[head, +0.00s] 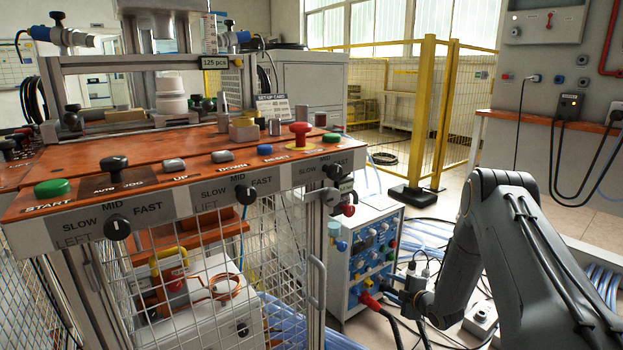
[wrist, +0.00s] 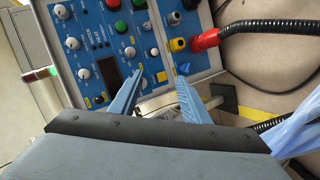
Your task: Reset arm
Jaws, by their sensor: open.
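My gripper (wrist: 158,97) is open in the wrist view, with its two blue fingers apart and nothing between them. It faces the blue front panel of a heater unit (wrist: 105,50), near the panel's edge with the red connector. In the head view my arm bends down at the right, and its wrist end is beside the white heater unit (head: 338,270). The fingertips are hard to make out there. Whether the fingers touch the panel is not clear.
An orange control console (head: 130,168) with buttons and knobs stands at the left. A red connector with a black cable (wrist: 207,38) leaves the panel. Blue hoses (head: 425,232) lie on the floor behind the unit. A yellow fence post (head: 420,110) stands beyond.

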